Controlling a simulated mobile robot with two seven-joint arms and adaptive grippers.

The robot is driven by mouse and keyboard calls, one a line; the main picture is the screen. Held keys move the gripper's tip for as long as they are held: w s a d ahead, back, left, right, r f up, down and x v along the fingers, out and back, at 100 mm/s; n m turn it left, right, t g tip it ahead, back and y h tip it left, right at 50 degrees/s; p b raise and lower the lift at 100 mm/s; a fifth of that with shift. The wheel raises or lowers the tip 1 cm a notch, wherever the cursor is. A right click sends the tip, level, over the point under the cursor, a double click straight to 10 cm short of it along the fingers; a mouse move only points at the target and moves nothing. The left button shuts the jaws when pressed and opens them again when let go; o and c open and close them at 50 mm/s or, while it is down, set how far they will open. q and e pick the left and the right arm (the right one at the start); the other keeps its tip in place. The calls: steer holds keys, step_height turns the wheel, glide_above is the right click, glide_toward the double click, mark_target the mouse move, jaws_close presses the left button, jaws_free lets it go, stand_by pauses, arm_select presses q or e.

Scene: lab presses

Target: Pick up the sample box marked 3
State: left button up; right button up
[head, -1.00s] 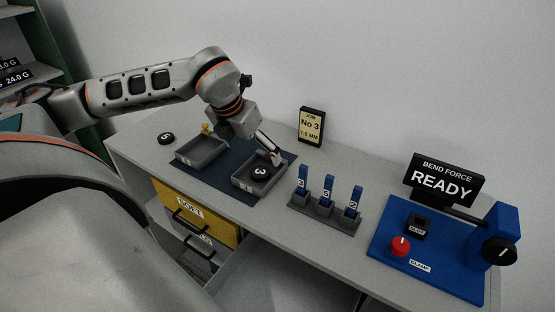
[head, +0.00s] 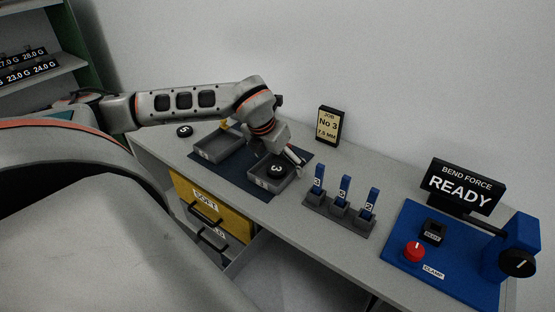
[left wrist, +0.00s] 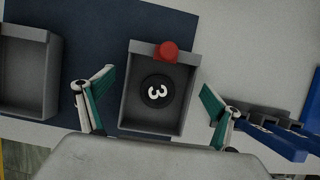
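A grey open box (head: 266,187) sits on the dark blue mat and holds a black disc marked 3 (head: 277,170). In the left wrist view the box (left wrist: 150,122) shows from above, with a red knob (left wrist: 167,50) at its upper edge and the disc (left wrist: 157,91) inside. My left gripper (left wrist: 157,80) is open and empty, one finger on each side of the box, with gaps between fingers and walls. In the head view my left gripper (head: 293,156) is over the box and hides part of it. My right gripper is not in view.
A second grey box (head: 218,150) with a yellow knob stands to the left on the mat. A rack with several blue pieces (head: 338,206) is close on the right. A black disc marked 5 (head: 184,131), a job sign (head: 329,125) and a blue press (head: 432,262) also stand here.

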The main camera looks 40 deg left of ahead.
arm_select(q)
steer(key=c, duration=1.2)
steer(key=shift+r, duration=0.1)
